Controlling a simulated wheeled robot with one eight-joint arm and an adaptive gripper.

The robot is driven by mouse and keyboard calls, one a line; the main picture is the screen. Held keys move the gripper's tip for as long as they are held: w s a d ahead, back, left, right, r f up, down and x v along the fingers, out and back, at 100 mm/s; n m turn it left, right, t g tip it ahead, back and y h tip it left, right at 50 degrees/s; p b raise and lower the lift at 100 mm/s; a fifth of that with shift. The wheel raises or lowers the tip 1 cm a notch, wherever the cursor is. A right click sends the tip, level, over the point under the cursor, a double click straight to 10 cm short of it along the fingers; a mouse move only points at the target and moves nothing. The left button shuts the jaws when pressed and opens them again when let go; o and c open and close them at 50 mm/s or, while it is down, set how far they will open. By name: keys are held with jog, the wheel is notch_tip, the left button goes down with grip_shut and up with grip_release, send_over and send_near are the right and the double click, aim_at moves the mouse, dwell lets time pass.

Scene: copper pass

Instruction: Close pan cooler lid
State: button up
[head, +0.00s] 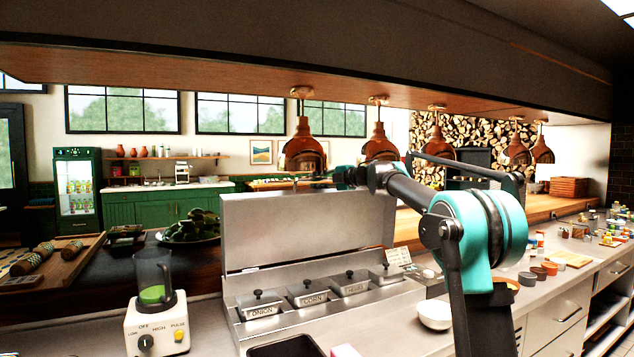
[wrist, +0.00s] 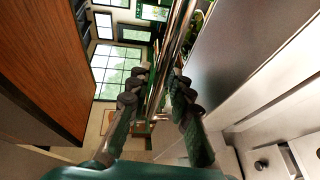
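The pan cooler lid (head: 300,232) is a flat stainless panel standing upright at the back of the pan cooler (head: 330,308). The lid also fills the upper right of the wrist view (wrist: 240,62). My gripper (head: 352,177) is at the top edge of the lid, near its right corner. In the wrist view, my gripper's dark green fingers (wrist: 157,84) are apart, with the lid's shiny edge passing between them. I cannot tell whether either finger touches it. Several small covered pans, some labelled, sit exposed in the cooler.
Copper heat lamps (head: 303,150) hang from the overhead shelf (head: 240,75) close above my gripper. A blender (head: 155,310) stands left of the cooler. A white bowl (head: 434,315) and small jars are on the counter to the right.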

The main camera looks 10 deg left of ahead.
jog(key=shift+c, duration=0.4)
grip_shut()
